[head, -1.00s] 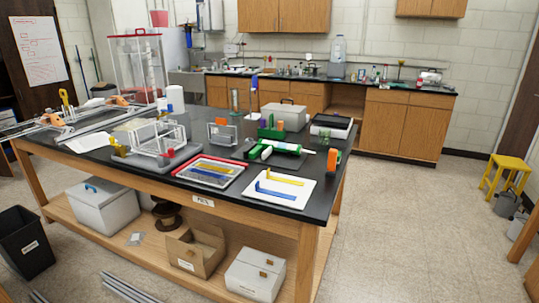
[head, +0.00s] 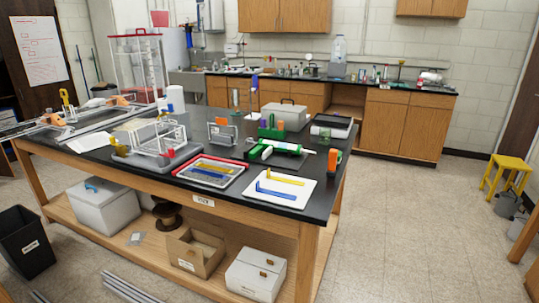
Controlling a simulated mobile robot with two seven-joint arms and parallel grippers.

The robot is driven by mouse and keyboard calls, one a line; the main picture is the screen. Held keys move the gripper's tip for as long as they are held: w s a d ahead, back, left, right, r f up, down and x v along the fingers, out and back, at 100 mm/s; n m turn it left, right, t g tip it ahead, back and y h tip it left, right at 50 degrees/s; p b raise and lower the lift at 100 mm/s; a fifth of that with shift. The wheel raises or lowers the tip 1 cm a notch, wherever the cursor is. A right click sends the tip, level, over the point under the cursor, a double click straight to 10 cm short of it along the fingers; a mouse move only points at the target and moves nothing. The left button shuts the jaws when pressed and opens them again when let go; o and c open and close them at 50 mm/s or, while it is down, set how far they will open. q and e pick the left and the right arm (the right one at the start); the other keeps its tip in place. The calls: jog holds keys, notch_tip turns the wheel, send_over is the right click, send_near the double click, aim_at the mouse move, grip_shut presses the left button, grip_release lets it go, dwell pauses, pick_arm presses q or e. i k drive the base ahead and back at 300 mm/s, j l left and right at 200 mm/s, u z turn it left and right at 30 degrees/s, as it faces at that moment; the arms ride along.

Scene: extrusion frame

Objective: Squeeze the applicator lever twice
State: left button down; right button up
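The applicator (head: 278,148) lies on the black table toward its right side. It has a green body with a pale barrel, and a thin nozzle points right. Its lever cannot be told apart clearly at this size; a green part (head: 255,153) at its left end may be the handle. Neither of my grippers is in the head view, and nothing is seen touching the applicator.
The black table (head: 130,181) also bears a tray with blue and yellow strips (head: 210,184), a white board with two angled pieces (head: 308,188), an orange tool (head: 333,162), a clear frame on a base (head: 165,140) and a grey case (head: 285,116). Open floor (head: 400,230) lies to the right.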

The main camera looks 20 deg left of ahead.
aim_at(268, 150)
jog(key=i+l+u, duration=0.1)
jog(key=i+l, duration=0.15)
jog(key=i+l+u, duration=0.15)
jog(key=i+l, duration=0.15)
jog(key=i+l+u, duration=0.1)
jog(key=i+l, duration=0.25)
jog(key=i+l+u, duration=0.1)
jog(key=i+l, duration=0.15)
jog(key=i+l+u, duration=0.1)
jog(key=i+l, duration=0.15)
jog(key=l, duration=0.2)
jog(key=i+l+u, duration=0.25)
jog(key=i+l, duration=0.25)
jog(key=l, duration=0.3)
jog(key=i+l+u, duration=0.1)
jog(key=l, duration=0.3)
jog(key=i, duration=0.1)
